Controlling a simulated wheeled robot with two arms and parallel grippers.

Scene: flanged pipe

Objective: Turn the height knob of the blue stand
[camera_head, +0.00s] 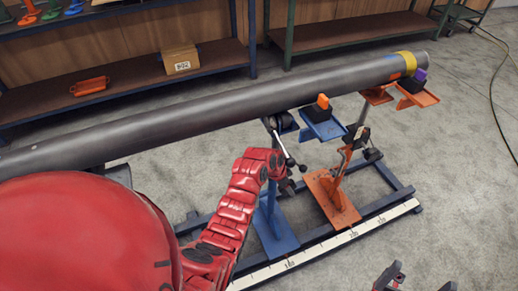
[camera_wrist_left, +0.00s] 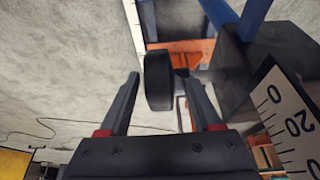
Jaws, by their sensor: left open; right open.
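The blue stand (camera_head: 272,228) stands on the floor frame under the pipe (camera_head: 230,105), left of the orange stand (camera_head: 333,200). My left gripper (camera_head: 286,180) is at the blue stand's post, partly hidden behind my red forearm. In the left wrist view my left gripper (camera_wrist_left: 163,78) is open, with a black round knob (camera_wrist_left: 158,82) between its fingers. A silver lever with dark ends (camera_head: 283,148) is just above this gripper. My right gripper (camera_head: 418,279) is open and empty at the bottom edge.
A white ruler (camera_head: 330,244) runs along the front rail. Shelves (camera_head: 130,85) stand behind. A hose (camera_head: 492,100) lies right; the floor there is clear.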

